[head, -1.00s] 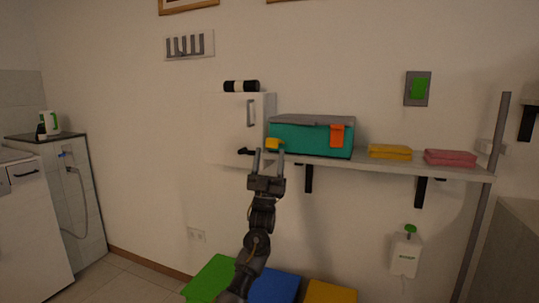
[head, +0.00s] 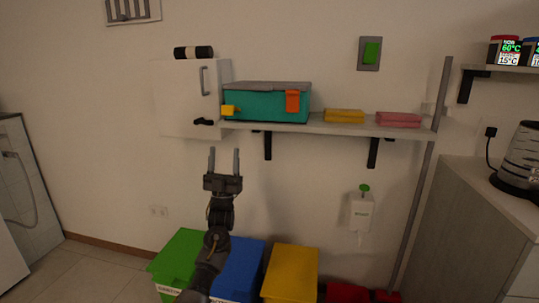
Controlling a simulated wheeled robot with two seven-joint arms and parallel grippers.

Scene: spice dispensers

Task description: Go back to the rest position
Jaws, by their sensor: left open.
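My left gripper (head: 224,161) is in the head view, left of the middle, with its two fingers pointing up and spread apart. It is open, with nothing between the fingers. It stands in front of the bare wall, below the white wall cabinet (head: 178,98) and the shelf (head: 330,128) in the picture. My left arm comes up from the bottom, in front of the green and blue bins. My right gripper is not in view.
A teal box (head: 255,104) and yellow (head: 344,117) and pink (head: 398,120) cloths lie on the shelf. Green (head: 178,258), blue (head: 243,262) and yellow (head: 291,270) bins stand below. A counter with a kettle (head: 521,160) is at right. A soap dispenser (head: 361,212) hangs on the wall.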

